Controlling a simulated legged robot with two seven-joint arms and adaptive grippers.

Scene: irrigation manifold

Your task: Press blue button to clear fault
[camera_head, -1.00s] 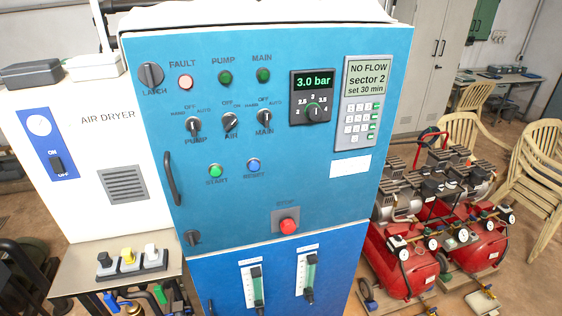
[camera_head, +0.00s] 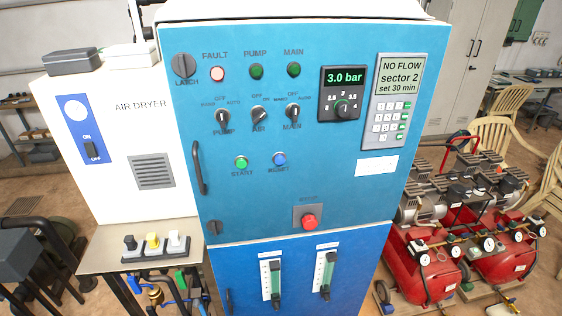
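The blue button (camera_head: 280,159), labelled RESET, is on the blue control panel (camera_head: 330,190), right of the green START button (camera_head: 241,162). The FAULT lamp (camera_head: 217,74) at the upper left of the panel looks pale pinkish-white. The display (camera_head: 399,76) reads "NO FLOW sector 2 set 30 min". Neither of my grippers is in view, and nothing covers the blue button.
A red stop button (camera_head: 309,222) sits lower on the panel, and a door handle (camera_head: 199,167) sticks out at its left. The white air dryer (camera_head: 110,180) stands to the left. Red compressors (camera_head: 425,270) stand on the floor at right.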

